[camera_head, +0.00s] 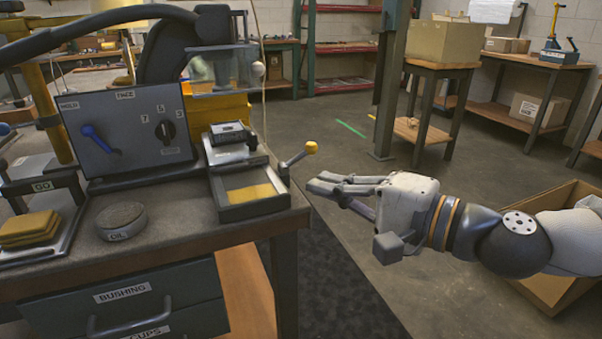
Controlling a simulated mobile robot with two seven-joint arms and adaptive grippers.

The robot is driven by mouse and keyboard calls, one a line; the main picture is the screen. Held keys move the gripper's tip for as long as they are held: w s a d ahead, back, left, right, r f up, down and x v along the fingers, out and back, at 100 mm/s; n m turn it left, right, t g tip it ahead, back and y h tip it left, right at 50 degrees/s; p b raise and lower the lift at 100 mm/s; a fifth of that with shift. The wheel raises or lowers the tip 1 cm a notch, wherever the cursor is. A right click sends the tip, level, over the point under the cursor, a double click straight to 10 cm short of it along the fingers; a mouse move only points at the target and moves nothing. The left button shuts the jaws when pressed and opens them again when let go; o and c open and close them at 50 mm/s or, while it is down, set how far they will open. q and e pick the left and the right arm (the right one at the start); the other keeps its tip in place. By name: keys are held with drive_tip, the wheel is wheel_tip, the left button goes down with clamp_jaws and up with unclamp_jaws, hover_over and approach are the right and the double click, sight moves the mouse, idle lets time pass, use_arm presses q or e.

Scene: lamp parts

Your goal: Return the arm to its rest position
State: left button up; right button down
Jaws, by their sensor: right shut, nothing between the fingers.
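My right gripper (325,187) is shut and empty. It points left, just beyond the right edge of the workbench (180,236), over the floor. A lever with a yellow knob (311,147) stands close above its fingertips; I cannot tell whether they touch. My right arm comes in from the right edge of the view. My left gripper is not in view. No lamp parts can be made out clearly.
A grey control panel (140,160), a framed tray (250,208), a round OIL tin (121,220) and yellow pads (30,229) are on the bench. An open cardboard box (556,293) is on the floor below my right arm. A post (386,90) stands behind. Floor between is clear.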

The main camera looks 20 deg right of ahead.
drive_tip(key=s+a+f+n+g+h+p, duration=0.1)
drive_tip(key=s+a+f+n+g+p, duration=0.1)
drive_tip(key=s+a+f+g, duration=0.4)
drive_tip(key=s+a+f+n+g+p, duration=0.1)
drive_tip(key=s+f+g, duration=0.1)
drive_tip(key=s+f, duration=0.65)
drive_tip(key=s+a+f+n+g+h+p, duration=0.1)
drive_tip(key=s+a+f+n+g+p, duration=0.1)
drive_tip(key=s+a+f+g, duration=0.4)
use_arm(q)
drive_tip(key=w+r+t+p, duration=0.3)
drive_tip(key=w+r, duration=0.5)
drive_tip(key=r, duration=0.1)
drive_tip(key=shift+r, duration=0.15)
use_arm(e)
drive_tip(key=s+d+f+n+g+h, duration=0.1)
drive_tip(key=s+d+f+n+h, duration=0.2)
drive_tip(key=s+d, duration=0.5)
drive_tip(key=s+d+f+n+g+h, duration=0.1)
drive_tip(key=s+d+f+n+h, duration=0.2)
drive_tip(key=s+d, duration=0.6)
wheel_tip(320, 180, down, 2)
drive_tip(key=s+h, duration=0.1)
drive_tip(key=s, duration=0.2)
drive_tip(key=shift+g, duration=0.4)
